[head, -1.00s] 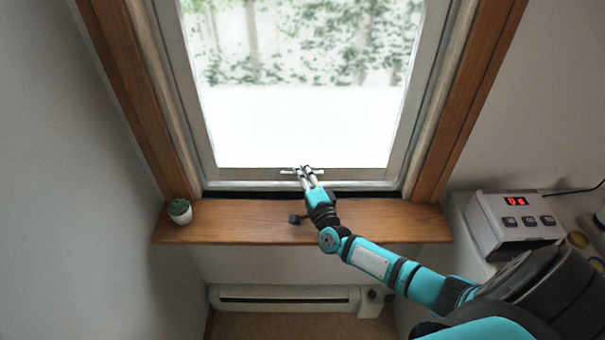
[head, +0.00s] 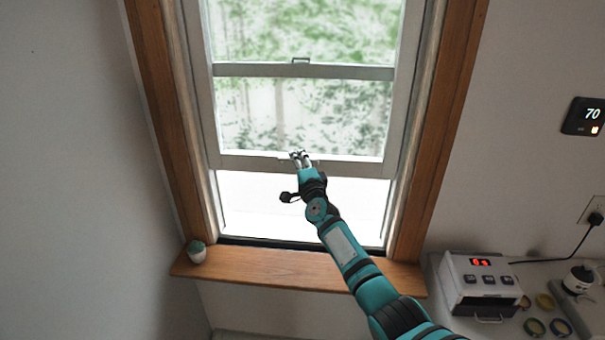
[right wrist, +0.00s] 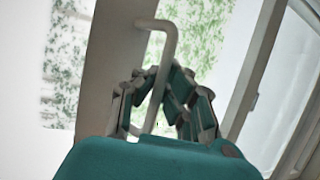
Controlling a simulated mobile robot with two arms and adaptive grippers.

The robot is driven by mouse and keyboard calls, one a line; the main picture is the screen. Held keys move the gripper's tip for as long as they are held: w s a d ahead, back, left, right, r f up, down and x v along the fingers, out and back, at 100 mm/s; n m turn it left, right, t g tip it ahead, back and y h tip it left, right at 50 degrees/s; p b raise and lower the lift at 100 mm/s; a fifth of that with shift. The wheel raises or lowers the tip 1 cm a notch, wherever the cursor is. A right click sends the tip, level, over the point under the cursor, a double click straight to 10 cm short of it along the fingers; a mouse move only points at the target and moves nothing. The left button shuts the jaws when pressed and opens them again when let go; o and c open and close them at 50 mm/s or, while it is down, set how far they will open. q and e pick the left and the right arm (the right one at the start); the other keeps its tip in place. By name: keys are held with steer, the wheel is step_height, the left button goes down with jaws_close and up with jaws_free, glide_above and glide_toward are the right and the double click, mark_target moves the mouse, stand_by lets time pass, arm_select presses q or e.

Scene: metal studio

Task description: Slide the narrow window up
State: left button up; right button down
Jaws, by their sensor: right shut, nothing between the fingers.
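The narrow window's lower sash (head: 240,162) is partly raised in the head view, with an open gap between its bottom rail and the sill. My right gripper (head: 300,155) is at the middle of that rail, its arm reaching up from the lower right. In the right wrist view, a pale bar handle (right wrist: 168,50) on the rail runs down beside the fingers of the right gripper (right wrist: 165,82). The fingers are shut with nothing gripped; whether they touch the handle I cannot tell. My left gripper is not in view.
A device with a red display (head: 480,285) stands on the right. A thermostat (head: 584,116) is on the right wall.

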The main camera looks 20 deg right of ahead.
steer(key=shift+a+r, duration=0.1)
steer(key=shift+r, duration=0.4)
steer(key=c, duration=2.1)
jaws_free()
steer(key=o, duration=0.7)
steer(key=shift+s+a+r, duration=0.15)
steer(key=shift+s+r, duration=0.15)
steer(key=shift+s, duration=0.05)
steer(key=shift+w+f, duration=0.1)
steer(key=shift+f, duration=0.15)
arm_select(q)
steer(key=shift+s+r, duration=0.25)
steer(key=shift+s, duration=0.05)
arm_select(e)
steer(key=v, duration=1.2)
steer(key=shift+r, duration=0.1)
